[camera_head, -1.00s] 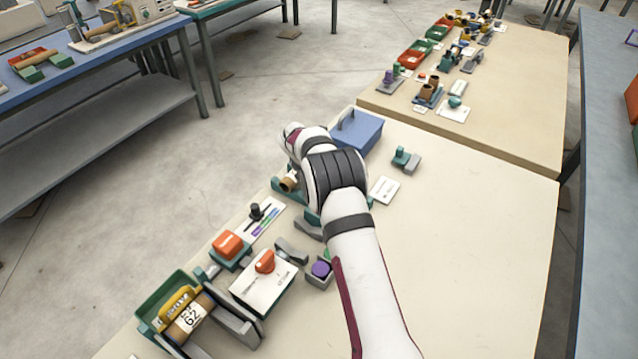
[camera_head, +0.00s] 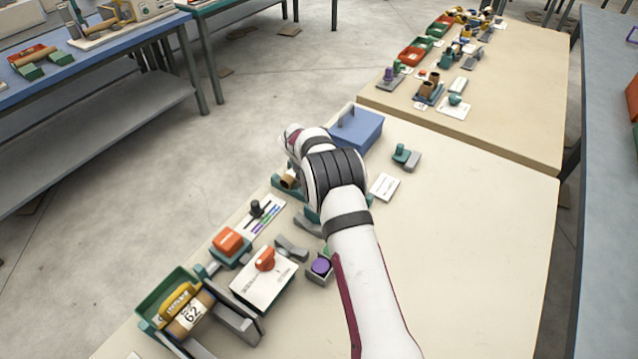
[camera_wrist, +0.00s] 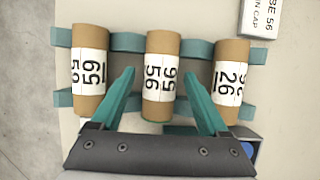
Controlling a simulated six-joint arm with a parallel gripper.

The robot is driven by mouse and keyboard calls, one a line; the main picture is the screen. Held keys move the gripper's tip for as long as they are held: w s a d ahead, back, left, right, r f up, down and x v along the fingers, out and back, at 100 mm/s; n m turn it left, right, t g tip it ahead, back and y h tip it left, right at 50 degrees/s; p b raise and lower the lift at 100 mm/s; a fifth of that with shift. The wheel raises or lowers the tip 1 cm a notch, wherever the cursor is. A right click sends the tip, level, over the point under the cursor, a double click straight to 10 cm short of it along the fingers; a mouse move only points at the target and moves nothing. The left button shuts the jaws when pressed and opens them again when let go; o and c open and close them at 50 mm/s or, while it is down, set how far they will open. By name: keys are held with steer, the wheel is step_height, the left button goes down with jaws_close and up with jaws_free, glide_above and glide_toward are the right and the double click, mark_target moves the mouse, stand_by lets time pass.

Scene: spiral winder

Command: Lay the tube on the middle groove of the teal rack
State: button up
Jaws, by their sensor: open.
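In the wrist view, the teal rack (camera_wrist: 128,43) holds three brown tubes with white labels. The middle tube (camera_wrist: 160,105), labelled 56, lies in the middle groove, with a thin green edge at its lower end. The left tube (camera_wrist: 90,100) and the right tube (camera_wrist: 233,50) lie in the outer grooves. My gripper (camera_wrist: 159,72) is open, its teal fingers on either side of the middle tube with gaps visible. In the head view my wrist hides the gripper and most of the rack; one tube end (camera_head: 288,182) shows.
A card (camera_wrist: 262,15) lies beyond the rack at upper right. In the head view, a blue box (camera_head: 356,130) stands behind my wrist. A white card (camera_head: 384,187) lies to its right. Several parts, including an orange block (camera_head: 228,240), stand at front left. The right of the table is clear.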

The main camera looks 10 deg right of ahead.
steer(key=v, duration=1.3)
steer(key=s+r+m+g+y, duration=0.1)
steer(key=s+r+m, duration=0.7)
steer(key=s+m, duration=0.4)
steer(key=s+a+m+g+y, duration=0.1)
steer(key=s+m+y, duration=0.1)
steer(key=s+m, duration=0.8)
steer(key=s+a+m+g+y, duration=0.1)
steer(key=s+m, duration=0.9)
steer(key=s, duration=1)
steer(key=shift+a+m+y, duration=0.3)
steer(key=shift+a+y, duration=0.2)
steer(key=shift+a, duration=0.15)
